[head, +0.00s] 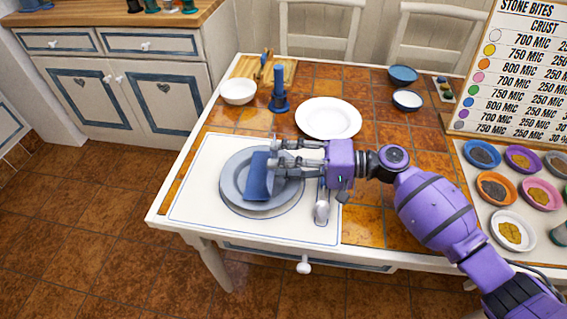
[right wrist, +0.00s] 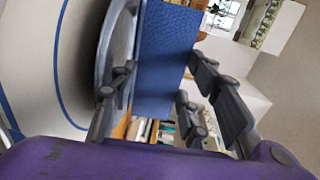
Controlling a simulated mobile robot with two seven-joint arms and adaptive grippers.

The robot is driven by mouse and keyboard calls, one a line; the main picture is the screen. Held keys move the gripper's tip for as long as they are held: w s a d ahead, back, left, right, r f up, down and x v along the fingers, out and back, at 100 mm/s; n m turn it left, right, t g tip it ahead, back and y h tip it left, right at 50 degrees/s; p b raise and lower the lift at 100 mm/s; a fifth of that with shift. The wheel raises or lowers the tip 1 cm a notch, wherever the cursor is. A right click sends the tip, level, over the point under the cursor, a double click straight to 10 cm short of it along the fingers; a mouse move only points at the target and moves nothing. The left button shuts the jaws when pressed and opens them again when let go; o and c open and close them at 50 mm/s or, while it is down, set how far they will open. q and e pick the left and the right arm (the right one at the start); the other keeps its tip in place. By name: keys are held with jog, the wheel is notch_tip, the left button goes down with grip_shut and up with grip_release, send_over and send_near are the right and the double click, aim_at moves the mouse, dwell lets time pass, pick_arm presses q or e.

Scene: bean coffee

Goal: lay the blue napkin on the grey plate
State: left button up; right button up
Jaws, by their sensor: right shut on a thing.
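The blue napkin (head: 257,177) is a folded rectangle over the middle of the grey plate (head: 231,182). My right gripper (head: 277,163) reaches in from the right over the plate and is shut on the napkin. In the right wrist view the napkin (right wrist: 165,55) stands between the fingers (right wrist: 160,80), beside the plate's rim (right wrist: 113,45). I cannot tell whether the napkin's lower part touches the plate. My left gripper is not in view.
The grey plate sits on a white placemat (head: 190,205) near the table's front edge. A spoon (head: 322,206) lies right of it. A white plate (head: 328,118), blue candle (head: 279,90) and white bowl (head: 238,91) stand behind. Several small bowls fill the right side.

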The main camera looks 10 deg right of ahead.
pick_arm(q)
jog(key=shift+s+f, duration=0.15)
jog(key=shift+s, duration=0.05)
pick_arm(e)
jog(key=shift+f, duration=0.1)
jog(key=o, duration=1.3)
jog(key=shift+s+d, duration=0.15)
jog(key=shift+d, duration=0.1)
jog(key=v, duration=1.1)
jog(key=shift+d, duration=0.25)
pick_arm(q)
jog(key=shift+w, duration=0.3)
pick_arm(e)
jog(key=shift+r, duration=0.2)
